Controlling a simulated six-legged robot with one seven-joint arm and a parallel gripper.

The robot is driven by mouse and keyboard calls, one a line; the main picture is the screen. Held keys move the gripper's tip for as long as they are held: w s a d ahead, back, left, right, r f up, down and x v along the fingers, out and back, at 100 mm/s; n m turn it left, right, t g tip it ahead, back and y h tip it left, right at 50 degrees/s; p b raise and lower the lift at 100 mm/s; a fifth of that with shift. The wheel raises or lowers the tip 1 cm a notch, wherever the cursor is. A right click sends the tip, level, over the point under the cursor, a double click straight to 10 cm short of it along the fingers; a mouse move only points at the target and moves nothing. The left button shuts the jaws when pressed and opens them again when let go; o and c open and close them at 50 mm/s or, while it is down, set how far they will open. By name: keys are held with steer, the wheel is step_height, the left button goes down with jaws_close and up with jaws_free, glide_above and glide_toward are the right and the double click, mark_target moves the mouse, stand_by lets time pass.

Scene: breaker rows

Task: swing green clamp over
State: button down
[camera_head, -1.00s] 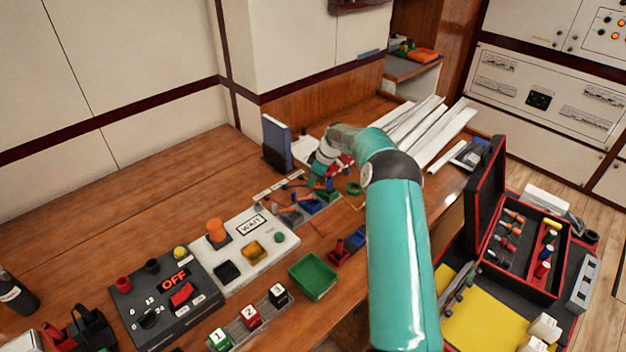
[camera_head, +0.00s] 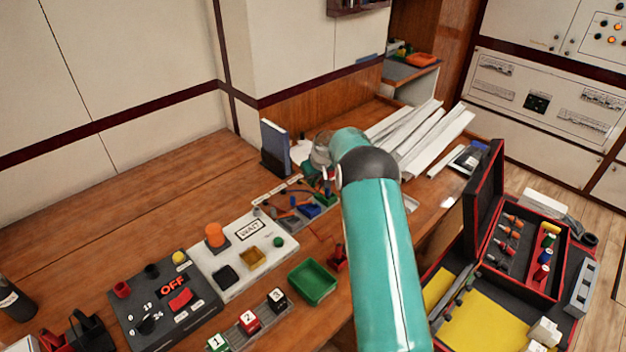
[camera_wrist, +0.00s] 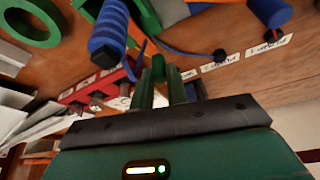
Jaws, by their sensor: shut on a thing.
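In the wrist view my gripper (camera_wrist: 160,82) reaches in among the coloured parts on the wooden bench. Its two dark fingers are shut on a small green upright piece (camera_wrist: 158,66), which looks like the green clamp's handle. The rest of the clamp is mostly hidden by the fingers and gripper body. In the head view my arm covers most of the gripper; a bit of green (camera_head: 326,196) shows beside it, above the blue base parts (camera_head: 310,210).
A ribbed blue cylinder (camera_wrist: 108,35) and a green ring (camera_wrist: 30,20) are close to the fingers. A red block (camera_wrist: 95,90) lies left of them. White label strips (camera_wrist: 268,44) lie to the right. A blue binder (camera_head: 275,147) stands behind; a green tray (camera_head: 312,283) sits in front.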

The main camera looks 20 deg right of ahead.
steer(key=shift+d+m, duration=0.15)
steer(key=shift+m, duration=0.15)
steer(key=c, duration=1.4)
jaws_free()
steer(key=v, duration=1.4)
steer(key=shift+f, duration=0.1)
